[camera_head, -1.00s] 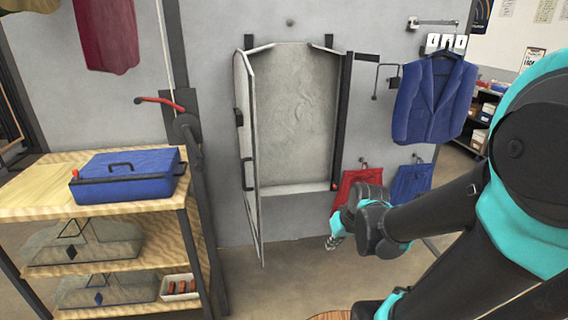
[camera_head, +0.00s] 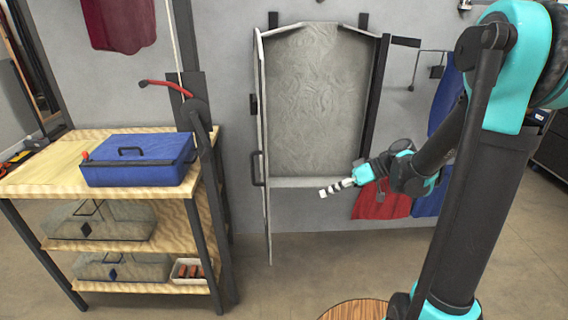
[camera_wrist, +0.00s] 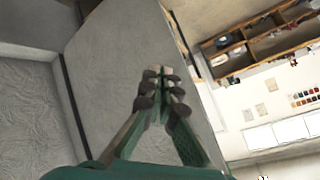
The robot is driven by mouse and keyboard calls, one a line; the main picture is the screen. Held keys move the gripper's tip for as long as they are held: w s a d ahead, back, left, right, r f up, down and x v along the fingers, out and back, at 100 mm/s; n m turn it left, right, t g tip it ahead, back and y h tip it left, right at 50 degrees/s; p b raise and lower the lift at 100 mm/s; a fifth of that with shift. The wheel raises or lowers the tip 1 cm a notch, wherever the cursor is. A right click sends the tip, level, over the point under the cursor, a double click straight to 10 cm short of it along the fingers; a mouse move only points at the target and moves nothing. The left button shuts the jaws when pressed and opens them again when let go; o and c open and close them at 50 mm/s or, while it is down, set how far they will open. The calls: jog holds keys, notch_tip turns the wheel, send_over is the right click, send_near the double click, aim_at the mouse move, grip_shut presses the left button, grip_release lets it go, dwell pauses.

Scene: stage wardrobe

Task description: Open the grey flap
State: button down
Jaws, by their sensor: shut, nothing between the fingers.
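The grey flap (camera_head: 262,150) stands swung out from the left side of the wall recess (camera_head: 315,110), seen almost edge-on in the head view. A dark handle (camera_head: 258,169) is on its edge side. The recess has a crumpled grey lining and stands uncovered. My gripper (camera_head: 325,192) is shut and empty, in front of the recess's lower part, pointing left toward the flap. In the wrist view the shut fingers (camera_wrist: 165,75) are in front of a plain grey panel (camera_wrist: 120,45), which looks like the flap's inner face. I cannot tell whether they touch it.
A wooden shelf unit (camera_head: 60,180) with a blue case (camera_head: 138,160) stands at the left. A red lever (camera_head: 165,85) sticks out beside it. Red cloth (camera_head: 382,202) hangs below my forearm. A round wooden top (camera_head: 352,310) is at the bottom. Floor before the flap looks clear.

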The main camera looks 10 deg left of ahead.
jog(key=w+a+r+n+g+y, duration=0.45)
jog(key=w+r+n+y, duration=0.2)
jog(key=n, duration=0.45)
jog(key=x, duration=1.3)
jog(key=shift+f+g, duration=0.35)
jog(key=shift+f, duration=0.1)
jog(key=x, duration=1.2)
jog(key=shift+w+a, duration=0.2)
jog(key=shift+w, duration=0.1)
jog(key=shift+f, duration=0.15)
jog(key=shift+d, duration=0.1)
